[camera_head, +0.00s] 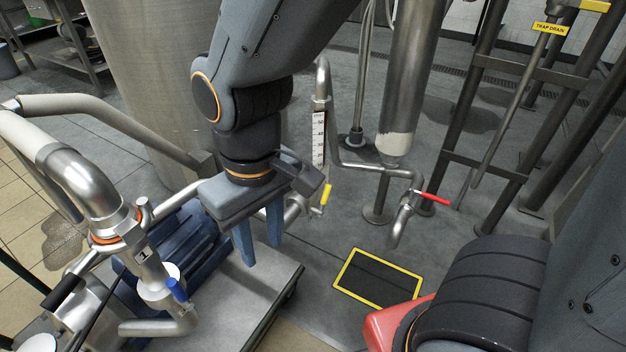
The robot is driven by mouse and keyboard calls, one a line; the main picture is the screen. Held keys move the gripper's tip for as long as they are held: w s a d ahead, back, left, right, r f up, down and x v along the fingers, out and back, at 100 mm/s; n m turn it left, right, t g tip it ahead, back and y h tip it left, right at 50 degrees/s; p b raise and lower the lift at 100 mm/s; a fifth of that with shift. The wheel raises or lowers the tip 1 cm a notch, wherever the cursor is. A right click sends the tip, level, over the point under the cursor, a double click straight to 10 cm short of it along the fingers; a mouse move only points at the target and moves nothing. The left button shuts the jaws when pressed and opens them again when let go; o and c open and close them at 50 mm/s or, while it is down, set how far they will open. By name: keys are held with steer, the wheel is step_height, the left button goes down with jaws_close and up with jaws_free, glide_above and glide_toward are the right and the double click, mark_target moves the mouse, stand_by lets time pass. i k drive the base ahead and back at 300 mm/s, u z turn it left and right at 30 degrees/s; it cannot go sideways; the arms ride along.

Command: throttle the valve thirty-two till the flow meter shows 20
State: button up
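The flow meter (319,140) is an upright tube with a white numbered scale, on a pipe behind my gripper. Its reading is too small to tell. A valve with a yellow handle (327,194) sits just below it. A red-handled valve (432,198) is on the pipe to the right, and a blue-handled valve (177,289) is at lower left. I cannot read a thirty-two on any of them. My gripper (260,250) points down, its two blue fingers apart with nothing between them. It is left of the yellow handle and in front of it, not touching it.
A blue motor (180,250) on a steel cart (262,290) stands below my gripper. A large steel tank (150,70) is behind, and steel pipes (85,180) are at left. A metal frame with a "TRAP DRAIN" sign (550,28) is at right. A yellow-edged floor plate (378,278) lies at centre right.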

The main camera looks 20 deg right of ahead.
mark_target(320, 213)
steer(key=u, duration=0.85)
steer(key=k, duration=1.2)
steer(key=z, duration=0.55)
steer(key=i, duration=0.45)
